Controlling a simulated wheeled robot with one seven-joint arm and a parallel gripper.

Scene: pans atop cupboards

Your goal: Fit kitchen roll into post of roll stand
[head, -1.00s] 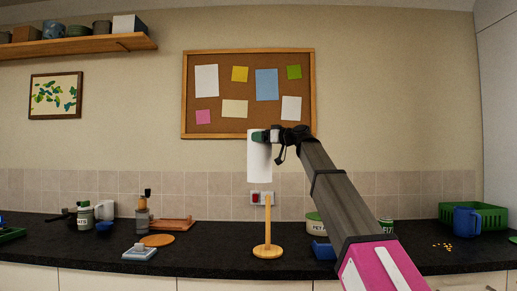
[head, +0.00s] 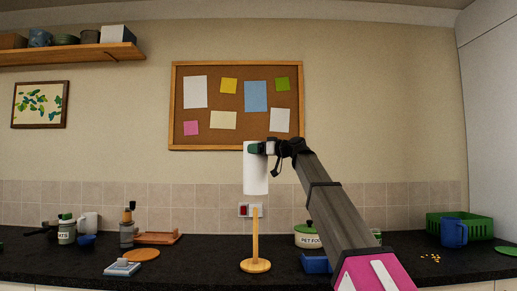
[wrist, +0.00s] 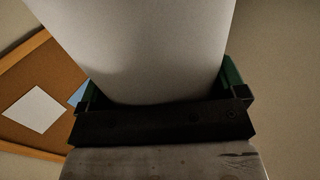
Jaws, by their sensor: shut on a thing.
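The white kitchen roll (head: 255,175) hangs upright in my gripper (head: 257,148) in the head view. The gripper is shut on the roll near its top. In the wrist view the roll (wrist: 150,45) fills the space between the green fingers. The wooden roll stand (head: 255,265) stands on the dark counter, with its thin upright post (head: 255,232) below the roll. The roll's lower end appears a little above the post's top and roughly in line with it in the head view; the depth between them is hard to tell. The roll's underside is hidden.
The dark counter (head: 200,262) is clear around the stand's left. A blue box (head: 316,264) and a pet food tin (head: 306,238) stand to its right, close to my arm. A blue jug (head: 453,233) and green basket (head: 470,222) are far right. A wall socket (head: 251,210) is behind the post.

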